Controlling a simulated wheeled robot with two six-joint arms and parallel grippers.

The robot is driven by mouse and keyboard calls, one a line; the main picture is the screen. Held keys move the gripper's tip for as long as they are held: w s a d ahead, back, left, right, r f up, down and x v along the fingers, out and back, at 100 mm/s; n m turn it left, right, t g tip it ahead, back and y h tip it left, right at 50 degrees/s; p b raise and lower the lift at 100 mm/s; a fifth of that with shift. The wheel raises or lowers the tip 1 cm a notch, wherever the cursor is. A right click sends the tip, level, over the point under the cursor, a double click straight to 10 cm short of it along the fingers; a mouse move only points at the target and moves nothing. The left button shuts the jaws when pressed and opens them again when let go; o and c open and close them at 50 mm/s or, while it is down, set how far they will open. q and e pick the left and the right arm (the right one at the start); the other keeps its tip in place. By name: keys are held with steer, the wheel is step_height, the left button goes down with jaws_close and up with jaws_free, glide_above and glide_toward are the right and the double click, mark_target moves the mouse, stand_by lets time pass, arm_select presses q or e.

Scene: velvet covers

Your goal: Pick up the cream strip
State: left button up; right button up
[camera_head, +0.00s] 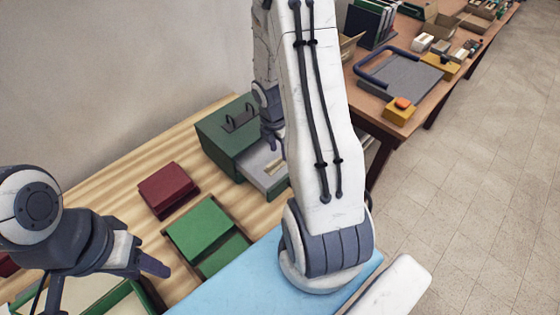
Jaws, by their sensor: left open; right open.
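I cannot make out a cream strip for certain. Pale cream surfaces show inside the green-rimmed tray (122,298) at the lower left, partly hidden by my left gripper (155,283). That gripper is open above the tray's right side, with no object visible between its fingers. My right gripper (273,143) is open beside the green box (222,142) with a drawer (270,180) pulled out. It is partly hidden behind my own white arm, and its fingers hang near the drawer's pale interior.
A dark red box (168,190) and a green box (200,228) with an open section lie on the wooden table (110,193). A light blue mat (225,291) covers the front. Another table (372,120) at the upper right holds a grey tray (400,78) and several boxes.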

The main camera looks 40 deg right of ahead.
mark_target(279, 157)
step_height(279, 157, down, 3)
steer(key=shift+w+d+f+b, duration=0.1)
steer(key=shift+d+b, duration=0.05)
steer(key=shift+b, duration=0.2)
jaws_close()
